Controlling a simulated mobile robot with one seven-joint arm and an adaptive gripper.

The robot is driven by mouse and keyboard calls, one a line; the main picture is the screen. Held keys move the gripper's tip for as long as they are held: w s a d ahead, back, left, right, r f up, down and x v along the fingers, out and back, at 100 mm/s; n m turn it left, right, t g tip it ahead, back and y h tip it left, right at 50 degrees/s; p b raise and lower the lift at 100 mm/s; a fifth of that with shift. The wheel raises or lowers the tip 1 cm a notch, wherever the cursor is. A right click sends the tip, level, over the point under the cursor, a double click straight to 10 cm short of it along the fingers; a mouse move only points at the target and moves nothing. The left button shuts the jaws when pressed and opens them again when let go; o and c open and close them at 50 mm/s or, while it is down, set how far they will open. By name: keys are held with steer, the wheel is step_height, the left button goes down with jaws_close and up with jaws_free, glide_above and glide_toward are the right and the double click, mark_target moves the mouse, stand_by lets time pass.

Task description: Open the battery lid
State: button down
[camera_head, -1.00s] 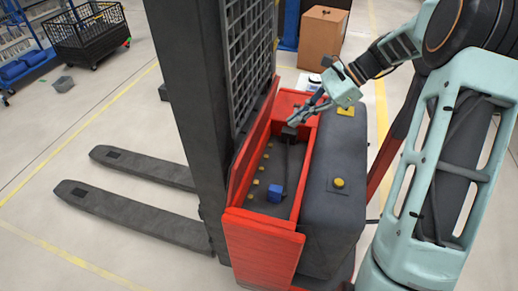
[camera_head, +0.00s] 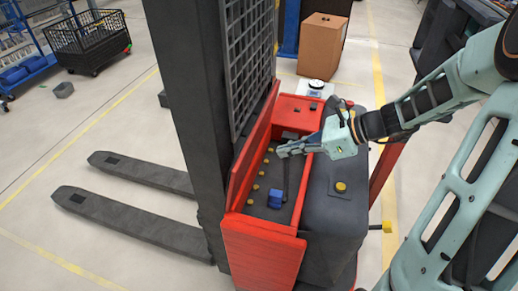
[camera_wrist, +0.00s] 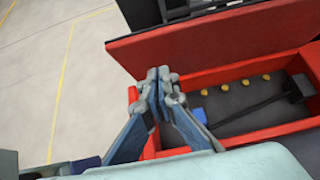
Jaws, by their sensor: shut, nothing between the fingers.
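The red battery compartment (camera_head: 268,238) of the forklift is uncovered at the top. A long red panel (camera_head: 254,140), which looks like the lid, stands raised along its mast side; it also shows in the wrist view (camera_wrist: 220,40). Inside are several yellow caps (camera_head: 255,187), a blue connector (camera_head: 274,199) and a dark cable. My gripper (camera_head: 280,152) is shut and empty, above the compartment and near the raised panel. In the wrist view its fingertips (camera_wrist: 161,76) lie together in front of the panel's lower edge; I cannot tell whether they touch it.
The dark forklift mast (camera_head: 185,100) with its mesh guard rises behind the panel. A dark grey cover with a yellow button (camera_head: 341,187) lies on the right. A cardboard box (camera_head: 322,45) stands at the back.

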mark_target(245, 149)
steer(key=a, duration=0.2)
steer(key=w+a+f, duration=0.1)
steer(key=a, duration=0.1)
steer(key=w+a+f, duration=0.1)
steer(key=a, duration=0.1)
steer(key=shift+a, duration=0.25)
steer(key=shift+w+a, duration=0.2)
steer(key=shift+a, duration=0.2)
steer(key=shift+r, duration=0.1)
steer(key=p, duration=0.1)
steer(key=a+r+p, duration=0.1)
steer(key=shift+w+a+h+p, duration=0.2)
steer(key=shift+a+h+p, duration=0.05)
steer(key=shift+h+p, duration=0.05)
steer(key=shift+w+a+h+p, duration=0.15)
steer(key=shift+w+a+p, duration=0.2)
steer(key=shift+a, duration=0.6)
steer(key=shift+w+a+h+p, duration=0.2)
steer(key=shift+w+a, duration=0.15)
steer(key=shift+a, duration=0.55)
